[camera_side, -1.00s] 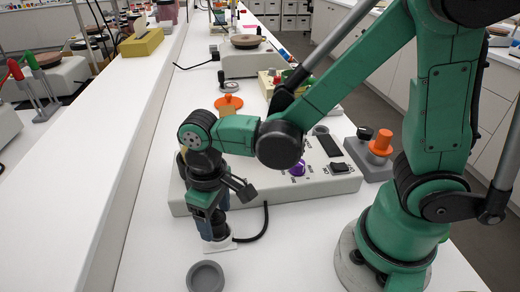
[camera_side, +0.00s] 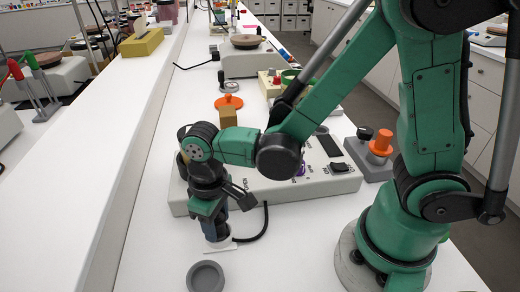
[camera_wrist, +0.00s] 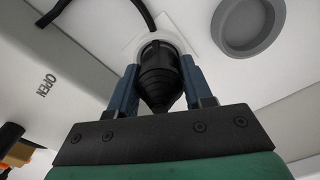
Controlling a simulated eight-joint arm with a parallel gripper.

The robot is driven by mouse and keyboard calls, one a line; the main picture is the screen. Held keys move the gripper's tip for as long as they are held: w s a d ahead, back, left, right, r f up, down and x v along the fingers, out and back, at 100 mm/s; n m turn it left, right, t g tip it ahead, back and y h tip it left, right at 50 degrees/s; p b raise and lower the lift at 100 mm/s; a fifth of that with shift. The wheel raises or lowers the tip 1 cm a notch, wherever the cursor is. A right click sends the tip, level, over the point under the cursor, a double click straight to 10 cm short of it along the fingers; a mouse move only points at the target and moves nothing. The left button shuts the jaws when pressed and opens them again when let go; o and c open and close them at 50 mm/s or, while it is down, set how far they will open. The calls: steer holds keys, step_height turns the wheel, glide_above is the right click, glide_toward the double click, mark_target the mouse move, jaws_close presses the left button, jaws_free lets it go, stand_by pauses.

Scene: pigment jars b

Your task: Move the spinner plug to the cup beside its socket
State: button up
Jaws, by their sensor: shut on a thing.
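My gripper (camera_side: 217,230) points down over the plate. Its blue fingers (camera_wrist: 159,85) are closed on both sides of the plug in the wrist view. The grey cup (camera_side: 205,277) is empty and stands on the bench just in front of the plate. It also shows at the upper right of the wrist view (camera_wrist: 248,22).
The control box (camera_side: 300,187) with knobs and switches stands right behind the plug. An orange-knobbed device (camera_side: 378,150) stands to its right. Bench around the cup is clear.

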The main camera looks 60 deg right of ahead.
jaws_close()
steer(key=shift+r, duration=0.9)
steer(key=shift+r, duration=2.15)
steer(key=s+a+r, duration=0.2)
steer(key=s+a, duration=0.2)
steer(key=a, duration=0.3)
steer(key=shift+a+r, duration=0.25)
